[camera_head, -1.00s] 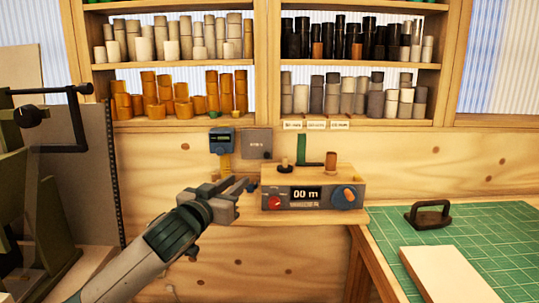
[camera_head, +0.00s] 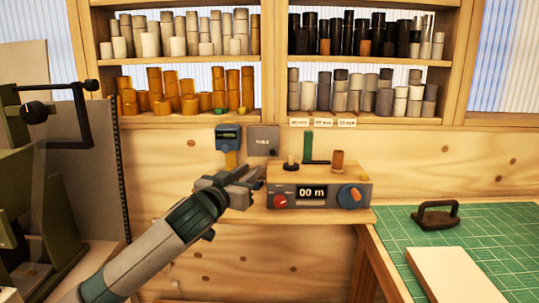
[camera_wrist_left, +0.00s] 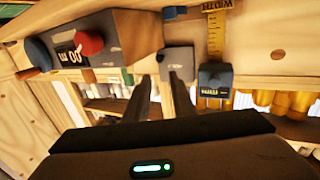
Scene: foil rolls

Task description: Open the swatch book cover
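The swatch book appears to be the small grey square (camera_head: 263,140) with faint lettering, flat against the wooden wall below the shelves. Its cover looks closed. In the left wrist view, which is turned over, the grey square (camera_wrist_left: 178,62) lies just beyond the fingertips. My left gripper (camera_head: 254,174) is below the square, beside the left end of the length counter. In the left wrist view its two dark fingers (camera_wrist_left: 154,88) stand slightly apart with nothing between them. I cannot tell whether a finger touches the square. My right gripper is out of view.
The grey counter box (camera_head: 320,192) with a "00 m" display, red button and blue knob sits on a wooden ledge close right. A blue width gauge (camera_head: 228,138) hangs left of the square. A green cutting mat (camera_head: 500,240) lies right.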

